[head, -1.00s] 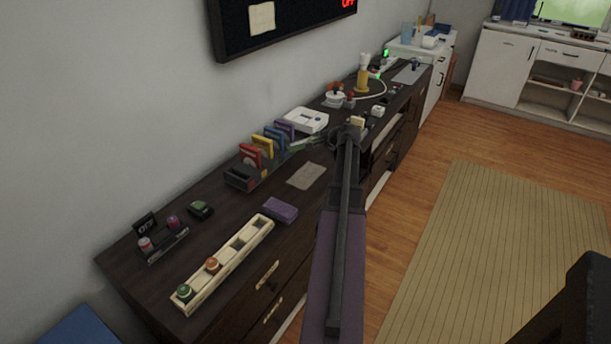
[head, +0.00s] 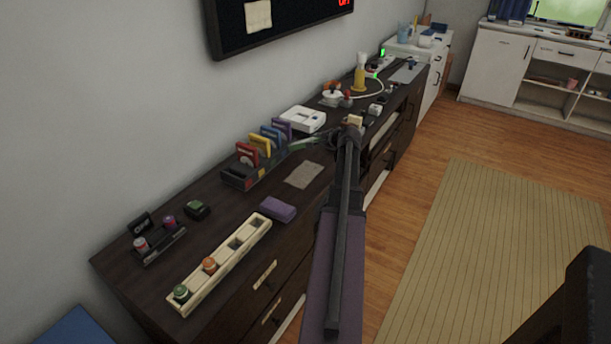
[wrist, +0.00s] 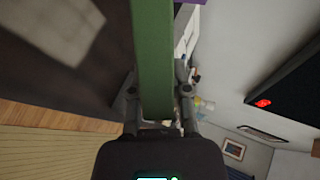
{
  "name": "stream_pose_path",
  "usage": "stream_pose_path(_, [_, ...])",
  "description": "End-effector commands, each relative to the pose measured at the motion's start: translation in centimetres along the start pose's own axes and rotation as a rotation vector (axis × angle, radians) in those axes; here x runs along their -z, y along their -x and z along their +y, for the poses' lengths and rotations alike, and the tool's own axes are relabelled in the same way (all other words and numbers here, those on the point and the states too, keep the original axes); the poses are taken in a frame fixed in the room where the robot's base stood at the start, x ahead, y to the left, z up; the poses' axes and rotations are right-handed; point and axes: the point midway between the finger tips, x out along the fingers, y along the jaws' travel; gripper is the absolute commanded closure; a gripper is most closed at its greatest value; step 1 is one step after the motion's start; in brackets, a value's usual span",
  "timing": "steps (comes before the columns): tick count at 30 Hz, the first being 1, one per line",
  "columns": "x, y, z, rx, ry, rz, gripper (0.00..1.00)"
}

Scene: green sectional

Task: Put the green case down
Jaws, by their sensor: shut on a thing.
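The green case (wrist: 153,60) is a flat upright slab held between the two fingers of my gripper (wrist: 158,100) in the wrist view. In the head view my gripper (head: 340,137) is above the dark dresser, and the green case (head: 304,143) shows as a thin green strip to its left, close to the case rack. The dark rack (head: 236,178) holds a red case (head: 247,154), a yellow case (head: 260,144), a blue case (head: 272,135) and a purple case (head: 283,126). I cannot tell whether the green case touches anything below.
A white console (head: 303,119) lies behind the rack. A grey cloth-like sheet (head: 304,174), a purple block (head: 278,209) and a cream slotted tray (head: 222,264) lie nearer on the dresser (head: 215,215). Dark dresser top is bare between them.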

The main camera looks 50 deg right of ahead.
Motion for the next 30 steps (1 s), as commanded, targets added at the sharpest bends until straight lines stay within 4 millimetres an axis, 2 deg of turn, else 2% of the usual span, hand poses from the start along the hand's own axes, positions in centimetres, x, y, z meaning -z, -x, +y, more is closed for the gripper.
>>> stream_pose_path(30, [-0.1,-3.9,7.0,0.0,0.001,-0.001,1.0])
